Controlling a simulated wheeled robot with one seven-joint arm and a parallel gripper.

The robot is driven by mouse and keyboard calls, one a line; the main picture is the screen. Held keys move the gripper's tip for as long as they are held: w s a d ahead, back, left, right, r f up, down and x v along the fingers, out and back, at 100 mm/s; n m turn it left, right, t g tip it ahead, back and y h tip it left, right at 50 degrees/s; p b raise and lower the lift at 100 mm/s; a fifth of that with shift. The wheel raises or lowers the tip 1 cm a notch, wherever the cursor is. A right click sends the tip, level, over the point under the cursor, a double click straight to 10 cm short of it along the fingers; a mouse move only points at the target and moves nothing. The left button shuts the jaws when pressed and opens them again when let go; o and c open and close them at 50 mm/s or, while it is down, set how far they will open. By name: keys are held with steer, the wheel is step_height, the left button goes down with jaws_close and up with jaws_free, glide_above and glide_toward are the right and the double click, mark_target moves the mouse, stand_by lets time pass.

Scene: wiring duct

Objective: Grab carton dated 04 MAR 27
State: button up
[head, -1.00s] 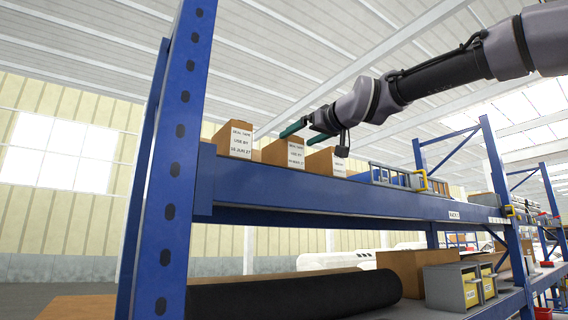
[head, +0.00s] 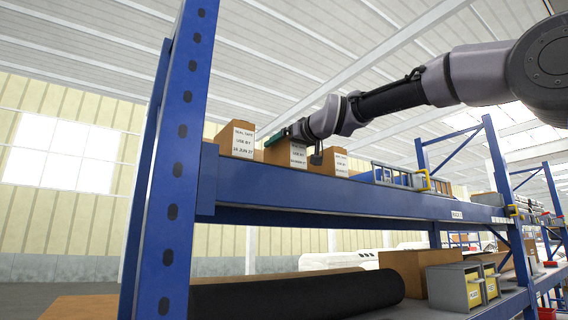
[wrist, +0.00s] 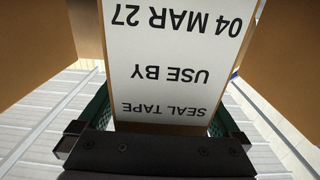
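The carton dated 04 MAR 27 (wrist: 165,55) fills the middle of the wrist view. Its white label reads upside down there: SEAL TAPE, USE BY, 04 MAR 27. In the head view the middle carton (head: 298,157) of three on the upper shelf stands below my gripper (head: 281,136). My gripper's green fingers are spread, one on each side of the 04 MAR 27 carton in the wrist view. I cannot tell whether they touch it; their tips are hidden behind the carton.
A carton marked 16 JUN 27 (head: 237,141) stands to the left, close by, and another carton (head: 335,161) to the right. The blue upright (head: 174,170) rises at the left. A ladder-like blue item (head: 395,175) lies farther right on the shelf.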

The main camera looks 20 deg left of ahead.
jaws_close()
steer(key=shift+r, duration=0.1)
